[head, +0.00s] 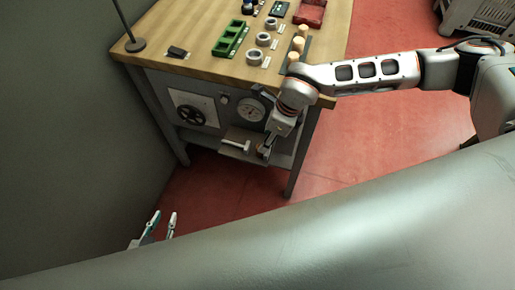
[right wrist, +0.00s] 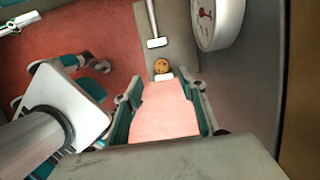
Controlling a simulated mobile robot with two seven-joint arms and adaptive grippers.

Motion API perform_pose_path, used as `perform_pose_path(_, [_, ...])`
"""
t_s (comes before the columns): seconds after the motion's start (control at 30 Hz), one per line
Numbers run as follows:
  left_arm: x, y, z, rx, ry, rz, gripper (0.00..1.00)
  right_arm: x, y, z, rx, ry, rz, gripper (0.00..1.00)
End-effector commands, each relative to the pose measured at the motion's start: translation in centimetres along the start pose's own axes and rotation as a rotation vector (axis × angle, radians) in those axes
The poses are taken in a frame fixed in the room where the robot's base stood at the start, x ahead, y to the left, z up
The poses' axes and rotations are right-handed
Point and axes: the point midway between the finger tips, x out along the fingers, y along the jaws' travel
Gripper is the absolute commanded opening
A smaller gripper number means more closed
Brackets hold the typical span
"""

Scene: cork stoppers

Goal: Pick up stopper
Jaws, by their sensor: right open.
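A round tan-orange cork stopper (right wrist: 161,66) shows in the right wrist view, on a grey ledge ahead of my right gripper (right wrist: 164,88), with a small white piece just below it. The right gripper's fingers are apart, with only red floor visible between them. In the head view my right gripper (head: 265,151) hangs at the front of the bench, by its low shelf, and largely hides the stopper there. Several pale cork stoppers (head: 298,43) stand on the bench top. My left gripper (head: 161,222) is open and empty at the lower left, far from the bench.
A white T-shaped handle (head: 236,145) lies by the shelf beside my right gripper. A round gauge (head: 250,110) and a black handwheel (head: 190,115) are on the bench front. The wooden bench top (head: 190,30) holds a green tray (head: 231,38), tape rolls (head: 263,39) and a red tray (head: 310,13).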

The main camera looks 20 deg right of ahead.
Motion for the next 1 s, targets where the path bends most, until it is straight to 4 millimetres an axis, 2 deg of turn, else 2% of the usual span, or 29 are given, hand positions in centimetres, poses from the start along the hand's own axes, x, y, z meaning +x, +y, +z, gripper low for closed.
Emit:
perform_pose_path(0.37, [0.2,0.1,0.5,-0.001,-0.004,0.001,0.26,3.5,-0.3,0.0,-0.003,0.004,-0.01,0.41])
perform_pose_path(0.63, [0.4,0.2,1.1,0.0,-0.01,0.002,0.26,7.2,-0.3,0.1,-0.003,0.004,-0.008,0.41])
perform_pose_path(0.97, [0.3,0.1,0.6,0.003,-0.002,-0.001,0.26,7.7,-0.3,0.1,-0.002,0.003,-0.009,0.41])
perform_pose_path(1.0, [0.3,0.1,0.6,0.003,-0.002,-0.001,0.26,7.7,-0.3,0.1,-0.002,0.003,-0.009,0.31])
